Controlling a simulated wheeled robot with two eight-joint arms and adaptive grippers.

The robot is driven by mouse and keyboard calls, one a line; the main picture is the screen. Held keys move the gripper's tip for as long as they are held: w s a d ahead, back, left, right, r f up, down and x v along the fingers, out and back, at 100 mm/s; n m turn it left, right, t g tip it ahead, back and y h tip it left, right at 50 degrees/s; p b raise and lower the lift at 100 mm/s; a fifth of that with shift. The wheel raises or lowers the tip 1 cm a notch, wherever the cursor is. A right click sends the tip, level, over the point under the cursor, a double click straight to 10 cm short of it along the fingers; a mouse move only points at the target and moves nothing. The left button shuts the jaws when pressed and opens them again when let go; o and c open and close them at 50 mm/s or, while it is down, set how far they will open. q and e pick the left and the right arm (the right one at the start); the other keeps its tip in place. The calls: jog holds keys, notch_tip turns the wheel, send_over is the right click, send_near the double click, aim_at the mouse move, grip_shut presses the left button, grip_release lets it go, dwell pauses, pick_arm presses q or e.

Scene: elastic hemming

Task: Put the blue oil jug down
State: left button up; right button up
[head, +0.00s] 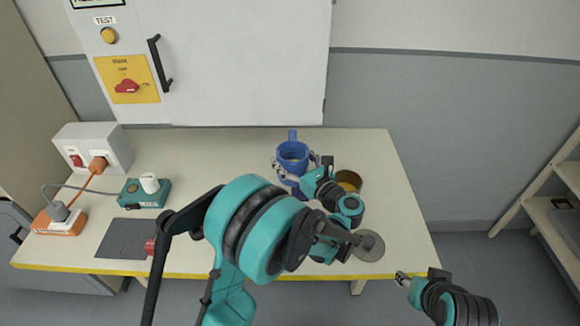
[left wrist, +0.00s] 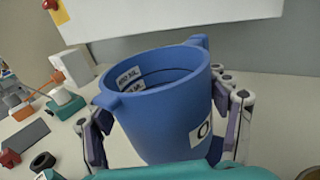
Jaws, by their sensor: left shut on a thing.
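The blue oil jug (head: 293,154) is upright at the back middle of the table in the head view. In the left wrist view the jug (left wrist: 165,110) fills the middle, with its open top and part of a white label showing. My left gripper (head: 290,172) is shut on the jug, with a finger on each side of it. The jug's base is hidden, so I cannot tell whether it touches the table. My right gripper (head: 402,278) is at the lower right, in front of the table's edge and away from the jug. Its fingers are too small to read.
The cream table (head: 215,150) has free room left of the jug. A brown round container (head: 348,181) stands close on the right, and a grey disc (head: 369,245) lies nearer the front. A teal device (head: 145,193), a dark mat (head: 125,238) and an orange power strip (head: 59,222) are on the left.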

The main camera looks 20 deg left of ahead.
aim_at(285, 158)
pick_arm(q)
notch_tip(285, 158, down, 3)
jog(key=shift+f+b, duration=0.1)
jog(key=shift+b, duration=0.5)
jog(key=shift+f+b, duration=0.55)
jog(key=shift+b, duration=0.05)
jog(key=o, duration=1.4)
jog(key=shift+c, duration=0.2)
jog(key=shift+r, duration=0.15)
